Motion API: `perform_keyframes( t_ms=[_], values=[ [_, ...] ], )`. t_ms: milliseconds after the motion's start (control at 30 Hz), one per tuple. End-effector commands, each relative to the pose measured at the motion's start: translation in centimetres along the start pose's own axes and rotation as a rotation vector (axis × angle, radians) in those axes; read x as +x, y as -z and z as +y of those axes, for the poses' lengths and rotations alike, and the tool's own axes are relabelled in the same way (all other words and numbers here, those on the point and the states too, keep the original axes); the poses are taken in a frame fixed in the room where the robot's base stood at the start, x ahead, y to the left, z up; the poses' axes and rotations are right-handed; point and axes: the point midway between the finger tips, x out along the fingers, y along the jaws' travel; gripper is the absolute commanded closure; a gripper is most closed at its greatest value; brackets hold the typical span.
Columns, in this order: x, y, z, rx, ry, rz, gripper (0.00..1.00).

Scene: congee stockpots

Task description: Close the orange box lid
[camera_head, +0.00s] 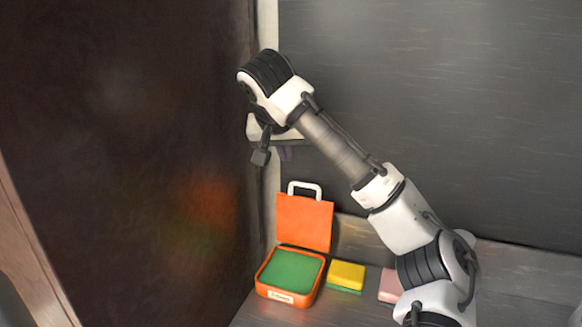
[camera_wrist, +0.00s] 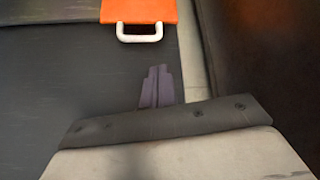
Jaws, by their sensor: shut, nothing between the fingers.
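The orange box (camera_head: 290,277) stands at the back left of the surface, with a green inside and a small label on its front. Its orange lid (camera_head: 305,222) stands upright at the back of the box, open, with a white handle (camera_head: 305,187) on top. In the wrist view, the lid (camera_wrist: 139,11) and its white handle (camera_wrist: 140,36) show at the top edge. My gripper (camera_head: 285,153) is above the lid and a little left of the handle, apart from it. In the wrist view, my gripper's dark fingers (camera_wrist: 157,88) are together and hold nothing.
A yellow and green sponge (camera_head: 346,276) lies right of the box, and a pink block (camera_head: 390,285) lies further right, partly behind my arm. A dark brown panel (camera_head: 120,150) rises close on the left. A grey wall (camera_head: 450,110) stands behind.

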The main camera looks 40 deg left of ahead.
Motion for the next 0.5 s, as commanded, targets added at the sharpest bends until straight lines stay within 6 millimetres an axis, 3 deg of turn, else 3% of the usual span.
perform_keyframes(
  t_ms=[167,500],
  values=[
    [0.9,0.1,0.1,0.0,-0.001,-0.001,1.0],
    [6.8,0.1,0.1,0.001,-0.002,-0.002,1.0]
  ],
)
